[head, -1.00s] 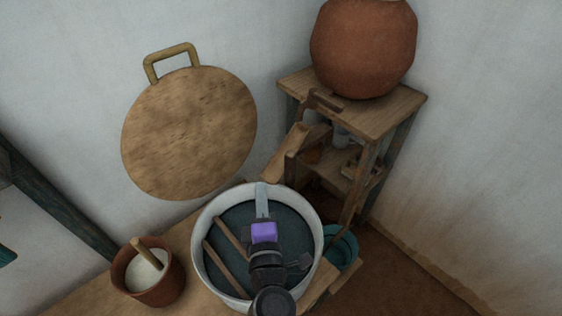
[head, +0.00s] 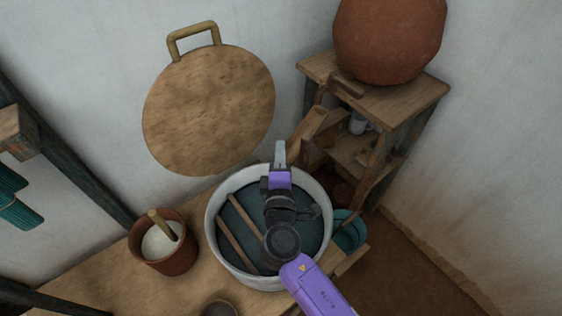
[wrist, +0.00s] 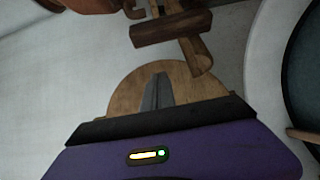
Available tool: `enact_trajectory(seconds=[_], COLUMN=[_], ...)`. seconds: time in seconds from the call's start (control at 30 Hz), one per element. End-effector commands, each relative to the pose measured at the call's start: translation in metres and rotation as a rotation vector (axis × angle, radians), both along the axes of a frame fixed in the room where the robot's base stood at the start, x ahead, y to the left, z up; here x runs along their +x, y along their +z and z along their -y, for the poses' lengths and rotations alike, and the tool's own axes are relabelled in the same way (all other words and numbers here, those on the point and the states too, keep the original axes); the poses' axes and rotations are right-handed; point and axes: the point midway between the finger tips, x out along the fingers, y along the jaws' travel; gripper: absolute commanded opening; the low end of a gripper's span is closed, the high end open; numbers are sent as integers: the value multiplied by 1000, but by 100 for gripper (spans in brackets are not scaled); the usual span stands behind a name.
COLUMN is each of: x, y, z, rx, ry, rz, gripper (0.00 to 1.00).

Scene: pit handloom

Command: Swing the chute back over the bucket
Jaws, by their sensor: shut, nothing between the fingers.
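The chute (head: 309,132) is a wooden trough beside the stand. Its low end points down at the far rim of the white vat (head: 213,237), not at the teal bucket (head: 357,236). The bucket sits low, right of the vat and partly hidden by it. My gripper (head: 280,153) is shut and empty above the vat's far rim, just left of the chute's low end. In the wrist view the grey fingers (wrist: 157,92) are together, with the chute (wrist: 199,57) up and right, apart from them.
A round wooden lid (head: 208,110) is at the wall on the left. A clay pot (head: 388,40) stands on the wooden stand (head: 410,97). Two sticks (head: 235,245) lie across the vat. A brown pot (head: 168,262) with white contents stands left of the vat.

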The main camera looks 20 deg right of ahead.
Motion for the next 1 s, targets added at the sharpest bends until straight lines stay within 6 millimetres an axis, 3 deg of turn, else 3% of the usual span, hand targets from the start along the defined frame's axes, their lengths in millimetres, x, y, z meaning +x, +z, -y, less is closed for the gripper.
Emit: enact_trajectory(seconds=[0.17,0.5,1.0], x=[27,1,-2], y=[2,1,0], z=[10,37,41], rx=[0,0,0], ry=[-1,-1,3], rz=[1,-1,0], gripper=[0,0,0])
